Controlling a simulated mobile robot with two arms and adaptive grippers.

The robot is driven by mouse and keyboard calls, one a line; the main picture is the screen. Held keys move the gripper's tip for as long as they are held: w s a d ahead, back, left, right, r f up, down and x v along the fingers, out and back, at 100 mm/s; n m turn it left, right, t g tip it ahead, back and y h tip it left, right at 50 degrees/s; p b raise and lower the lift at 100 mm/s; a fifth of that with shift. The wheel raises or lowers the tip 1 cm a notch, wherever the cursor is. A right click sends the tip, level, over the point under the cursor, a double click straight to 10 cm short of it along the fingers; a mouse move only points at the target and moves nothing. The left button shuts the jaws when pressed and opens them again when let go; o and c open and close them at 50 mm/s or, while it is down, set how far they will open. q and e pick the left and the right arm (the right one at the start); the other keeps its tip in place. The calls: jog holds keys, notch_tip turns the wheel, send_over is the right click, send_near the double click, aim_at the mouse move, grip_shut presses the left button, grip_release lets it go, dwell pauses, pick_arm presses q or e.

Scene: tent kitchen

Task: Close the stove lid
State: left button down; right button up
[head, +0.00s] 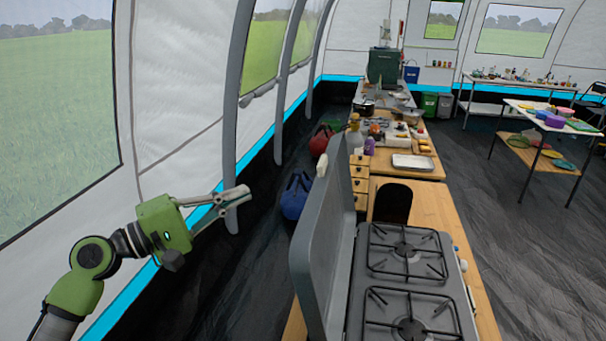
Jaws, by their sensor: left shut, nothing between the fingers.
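The stove (408,250) stands on a wooden table at the lower right, with two burners under black grates. Its grey lid (322,235) is raised, standing nearly upright along the stove's left side. My left gripper (247,192) is to the left of the lid, over the floor, apart from it. Its fingers are shut with nothing in them, pointing right toward the lid. My right gripper is not in view.
A wooden counter (432,205) carries the stove. Beyond are a metal tray (412,162), bottles and pots. A blue bag (296,196) and a red bag (320,140) lie on the floor left of the counter. The tent wall is close on the left.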

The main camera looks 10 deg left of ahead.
pick_arm(q)
jog(key=w+d+r+p, duration=0.3)
jog(key=w+d+p, duration=0.3)
jog(key=d, duration=0.5)
jog(key=shift+w+d+r+h+p, duration=0.2)
jog(key=shift+d+h+p, duration=0.1)
jog(key=shift+p, duration=0.6)
jog(key=shift+a, duration=0.1)
